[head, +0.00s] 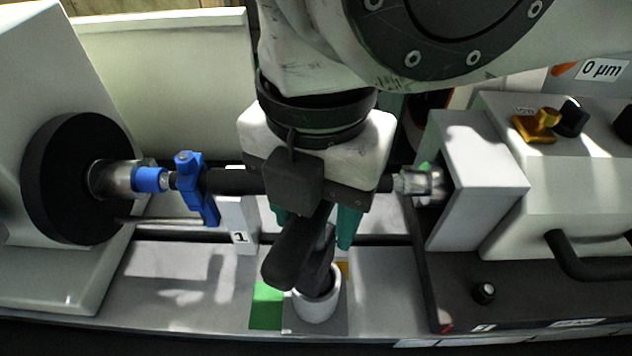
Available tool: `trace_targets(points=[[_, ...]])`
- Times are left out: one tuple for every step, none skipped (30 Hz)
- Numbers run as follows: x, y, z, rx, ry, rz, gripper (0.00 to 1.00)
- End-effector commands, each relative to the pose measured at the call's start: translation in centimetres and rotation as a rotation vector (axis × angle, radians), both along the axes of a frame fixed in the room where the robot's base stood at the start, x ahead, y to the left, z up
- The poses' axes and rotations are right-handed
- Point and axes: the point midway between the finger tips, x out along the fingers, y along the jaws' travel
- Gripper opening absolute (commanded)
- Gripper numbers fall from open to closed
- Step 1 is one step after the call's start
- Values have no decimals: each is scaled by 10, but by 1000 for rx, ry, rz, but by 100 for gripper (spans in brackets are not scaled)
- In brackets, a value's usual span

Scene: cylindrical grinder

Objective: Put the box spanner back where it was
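A dark tool with a thick crosswise handle, which looks like the box spanner (290,252), is below my gripper. Its shaft goes down at a slight tilt into the white cup-shaped holder (318,305) on the front ledge. Whether it is fully seated is hidden. My gripper (313,224) points down over the holder, with a green finger showing on each side of the tool. The fingers are apart, and the handle's upper end lies between them in the picture. Contact between fingers and handle is hidden by the dark block on my wrist and by the handle itself.
A dark cylindrical workpiece (232,182) with a blue clamp (188,180) spans behind my gripper, between the left chuck (72,180) and the right tailstock (468,180). A green patch (266,306) lies left of the holder. The ledge is clear on both sides.

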Motion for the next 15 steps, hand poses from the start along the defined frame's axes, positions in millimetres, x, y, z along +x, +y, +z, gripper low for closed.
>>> trace_targets(points=[[0,0,0,0,0,0,57],[0,0,0,0,0,0,59],[0,0,0,0,0,0,59],[0,0,0,0,0,0,59],[0,0,0,0,0,0,59],[0,0,0,0,0,0,59],[0,0,0,0,0,0,59],[0,0,0,0,0,0,59],[0,0,1,0,-1,0,59],[0,0,2,0,-1,0,59],[0,0,3,-1,-2,0,59],[0,0,6,0,-1,0,59],[0,1,10,1,-3,0,59],[0,1,14,2,-2,0,59],[0,1,20,2,-2,0,59]])
